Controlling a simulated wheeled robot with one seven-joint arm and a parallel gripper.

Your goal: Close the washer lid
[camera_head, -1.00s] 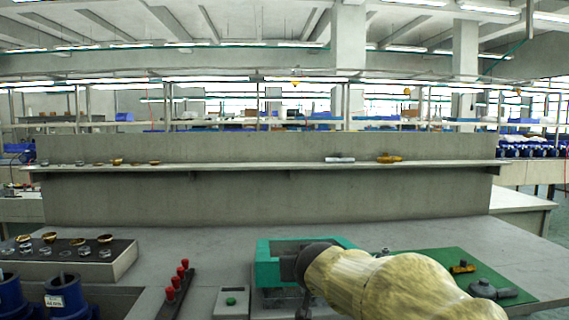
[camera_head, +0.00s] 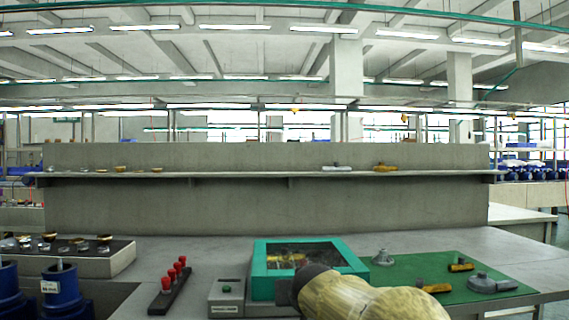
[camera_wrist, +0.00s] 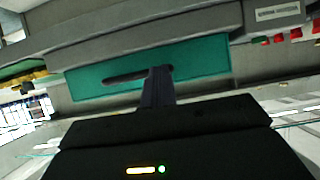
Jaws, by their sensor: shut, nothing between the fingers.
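The washer (camera_head: 262,288) is a teal box on the bench, right of centre in the head view. Its teal-framed lid has a clear window (camera_head: 300,256), with brownish parts visible through it. The lid looks laid over the box, but I cannot tell whether it is fully down. My arm hides the washer's front right part. In the wrist view a teal panel (camera_wrist: 205,62) with a dark slot lies beyond my gripper (camera_wrist: 160,72). My gripper is shut and empty, its fingertips overlapping the panel near the slot's end; contact is unclear. In the head view my gripper is mostly hidden.
A grey control box with a green button (camera_head: 227,289) stands left of the washer, beside a strip of red knobs (camera_head: 174,285). A green mat (camera_head: 430,270) with metal and brass parts lies right. Blue pumps (camera_head: 62,290) stand far left. A shelf (camera_head: 250,175) runs behind.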

